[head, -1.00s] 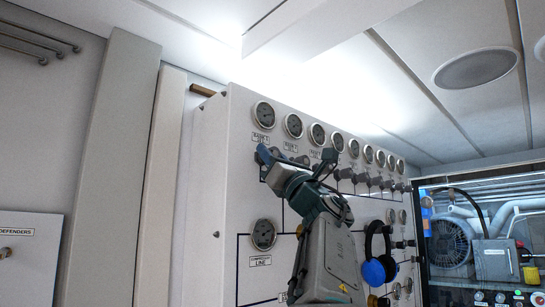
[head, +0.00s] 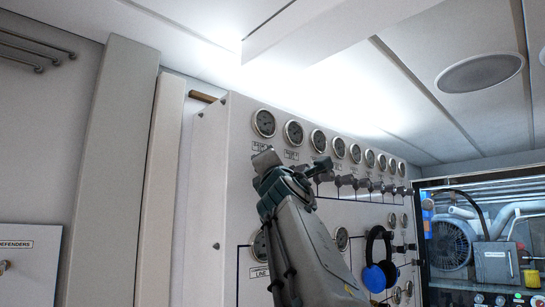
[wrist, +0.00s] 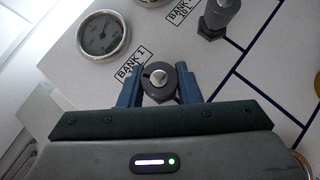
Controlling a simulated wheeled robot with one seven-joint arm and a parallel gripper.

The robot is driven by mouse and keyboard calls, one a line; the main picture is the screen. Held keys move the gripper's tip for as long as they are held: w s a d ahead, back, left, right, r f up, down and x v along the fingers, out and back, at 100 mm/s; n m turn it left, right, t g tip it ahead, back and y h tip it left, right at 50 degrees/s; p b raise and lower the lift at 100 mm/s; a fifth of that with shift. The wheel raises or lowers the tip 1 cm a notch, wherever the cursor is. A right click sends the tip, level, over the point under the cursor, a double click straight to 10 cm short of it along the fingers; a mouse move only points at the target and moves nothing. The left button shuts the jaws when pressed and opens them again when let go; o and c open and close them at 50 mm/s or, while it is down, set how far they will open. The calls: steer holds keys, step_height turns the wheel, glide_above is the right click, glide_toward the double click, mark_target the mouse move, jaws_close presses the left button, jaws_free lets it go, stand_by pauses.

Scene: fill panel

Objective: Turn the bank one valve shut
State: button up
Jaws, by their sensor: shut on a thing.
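The bank one valve (wrist: 158,80) is a dark grey knob with a pale round centre, beside the "BANK 1" label (wrist: 130,68) in the wrist view. My gripper (wrist: 159,85) has its two blue fingers on either side of this knob and is shut on it. In the head view my gripper (head: 268,165) is up against the panel (head: 222,190), just under the leftmost top gauge (head: 264,123), and hides most of the valve there.
A neighbouring valve (wrist: 221,15) stands up and to the right in the wrist view. A row of valves (head: 362,184) runs right along the panel. Blue and black ear defenders (head: 375,274) hang on the panel right of my arm.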

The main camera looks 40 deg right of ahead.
steer(key=shift+a+r+m+g+p, duration=0.1)
steer(key=shift+m+g+p, duration=0.9)
steer(key=shift+m+g, duration=1.05)
steer(key=shift+m, duration=0.55)
steer(key=shift+h, duration=0.3)
steer(key=o, duration=1)
steer(key=shift+s+a+f, duration=0.1)
steer(key=shift+s+f, duration=0.1)
steer(key=shift+f, duration=0.05)
steer(key=shift+b+v, duration=3.5)
steer(key=shift+v, duration=3.1)
